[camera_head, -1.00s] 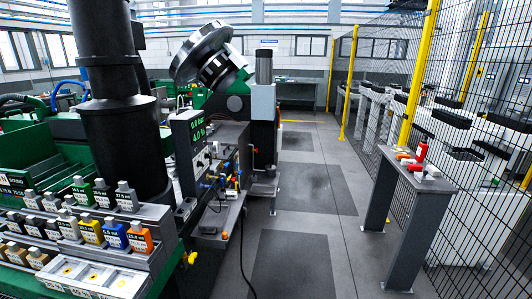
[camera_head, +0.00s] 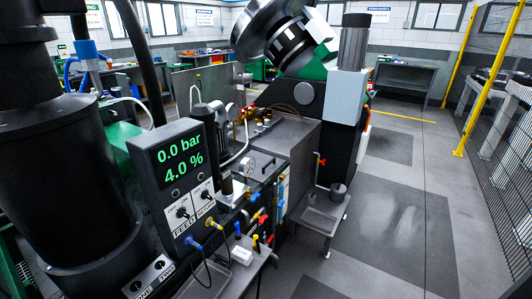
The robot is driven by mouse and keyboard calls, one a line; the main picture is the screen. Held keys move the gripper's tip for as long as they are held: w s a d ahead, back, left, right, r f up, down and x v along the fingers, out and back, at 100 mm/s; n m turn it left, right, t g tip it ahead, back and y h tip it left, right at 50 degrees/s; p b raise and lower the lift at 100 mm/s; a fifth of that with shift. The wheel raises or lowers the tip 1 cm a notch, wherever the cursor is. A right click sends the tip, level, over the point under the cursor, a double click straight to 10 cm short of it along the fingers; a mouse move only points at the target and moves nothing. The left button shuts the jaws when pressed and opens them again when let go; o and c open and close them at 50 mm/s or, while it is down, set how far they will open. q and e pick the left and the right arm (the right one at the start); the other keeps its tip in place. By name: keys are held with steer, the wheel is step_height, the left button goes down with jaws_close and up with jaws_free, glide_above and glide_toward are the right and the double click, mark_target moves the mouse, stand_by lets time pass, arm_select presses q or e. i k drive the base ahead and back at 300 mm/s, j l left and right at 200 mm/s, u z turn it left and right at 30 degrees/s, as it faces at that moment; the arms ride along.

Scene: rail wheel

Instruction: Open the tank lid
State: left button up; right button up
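No part that I can clearly identify as the tank lid shows in the head view. A grey box-shaped housing (camera_head: 303,134) with a flat top stands in the middle, behind the control panel. A hose and brass fittings lie on and beside its top. I cannot tell whether this is the tank. A large black cylinder (camera_head: 62,190) stands at the left, cut by the frame edge. The control panel (camera_head: 180,180) reads 0.0 bar and 4.0 % above two knobs, one marked FEED. Neither of my grippers is in view.
Gauges, valves and coloured plugs (camera_head: 256,217) line the machine's front, with cables hanging below. A big metal wheel-like part (camera_head: 268,30) rises above it. A small tray (camera_head: 323,210) juts out at its right. Clear grey floor (camera_head: 400,225) lies to the right, bounded by a mesh fence (camera_head: 512,160).

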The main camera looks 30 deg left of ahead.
mark_target(266, 165)
steer(key=i+l+u, duration=0.1)
steer(key=i+u, duration=0.35)
steer(key=i+l+u, duration=0.2)
steer(key=i+u, duration=0.2)
steer(key=i+l+u, duration=0.3)
steer(key=u, duration=0.15)
steer(key=i+l+u, duration=0.25)
steer(key=l+u, duration=0.2)
steer(key=i+l+u, duration=0.2)
steer(key=l+u, duration=0.25)
steer(key=l, duration=0.1)
